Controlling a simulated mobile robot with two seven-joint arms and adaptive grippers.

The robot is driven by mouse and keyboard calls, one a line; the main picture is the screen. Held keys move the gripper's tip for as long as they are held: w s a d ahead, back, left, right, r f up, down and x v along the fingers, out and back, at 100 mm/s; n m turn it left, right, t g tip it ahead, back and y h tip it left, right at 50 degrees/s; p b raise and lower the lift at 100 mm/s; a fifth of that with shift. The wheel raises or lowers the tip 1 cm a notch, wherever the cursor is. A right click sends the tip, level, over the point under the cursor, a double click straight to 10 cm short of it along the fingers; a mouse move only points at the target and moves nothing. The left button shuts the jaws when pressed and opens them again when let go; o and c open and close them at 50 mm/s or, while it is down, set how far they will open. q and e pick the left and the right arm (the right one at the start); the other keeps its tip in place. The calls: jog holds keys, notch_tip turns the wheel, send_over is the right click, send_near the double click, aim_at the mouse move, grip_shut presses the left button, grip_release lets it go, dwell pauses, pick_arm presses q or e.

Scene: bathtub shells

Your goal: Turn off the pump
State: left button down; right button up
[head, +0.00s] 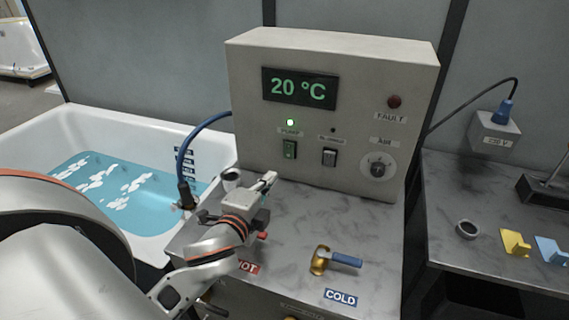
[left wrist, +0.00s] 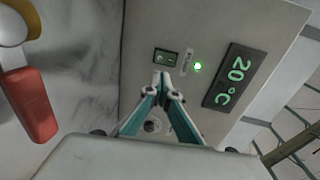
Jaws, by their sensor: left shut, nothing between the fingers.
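The pump switch (head: 289,149) is a green rocker under the PUMP label on the front of the beige control box (head: 240,75). The round lamp (head: 290,122) above the label glows green. My left gripper (head: 268,181) is shut and empty, in front of the box, below and left of the switch. In the left wrist view the fingertips (left wrist: 164,88) are together, close to the dark-framed green switch (left wrist: 166,57) in the picture. I cannot tell whether they touch it. The lit lamp (left wrist: 197,66) shows beside it. My right gripper is not in view.
A black rocker switch (head: 329,157) and a knob (head: 377,166) are right of the pump switch. A blue-handled COLD valve (head: 338,259) rises from the counter. A red handle (left wrist: 28,103) shows in the left wrist view. A bathtub (head: 110,118) of water stands left.

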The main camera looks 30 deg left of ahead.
aim_at(288, 155)
pick_arm(q)
jog(key=x, duration=1.1)
jog(key=shift+a+p, duration=0.1)
jog(key=shift+p, duration=0.3)
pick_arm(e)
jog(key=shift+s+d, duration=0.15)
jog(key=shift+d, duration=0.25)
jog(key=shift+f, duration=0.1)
